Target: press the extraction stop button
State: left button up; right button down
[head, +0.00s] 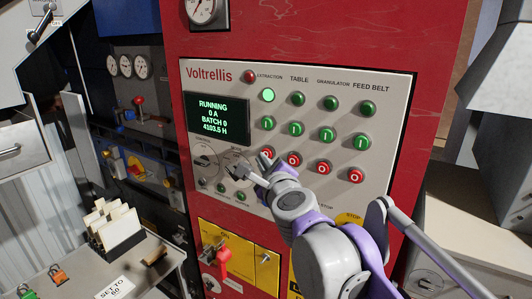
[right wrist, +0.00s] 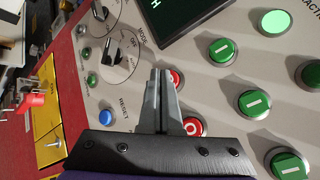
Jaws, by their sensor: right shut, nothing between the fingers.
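The extraction stop button (right wrist: 176,78) is red with a white ring mark, below the green extraction start button (right wrist: 222,50) in its column. In the right wrist view my right gripper (right wrist: 161,74) is shut and empty, and its fingers partly cover the stop button. I cannot tell whether they touch it. The extraction lamp (head: 267,95) glows light green. My left gripper is not in view.
The table stop button (right wrist: 193,127) is close beside the fingers. A mode knob (right wrist: 119,52) and a blue reset button (right wrist: 105,117) are nearby. The display (head: 217,117) reads RUNNING. A red handle (head: 222,262) sticks out from the yellow plate below.

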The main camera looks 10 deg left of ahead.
jog(key=shift+w, duration=0.1)
jog(key=shift+w+d, duration=0.15)
jog(key=shift+w, duration=0.2)
dwell(0.7)
dwell(0.4)
jog(key=shift+s+a+b, duration=0.3)
jog(key=shift+s, duration=0.6)
jog(key=shift+w, duration=0.1)
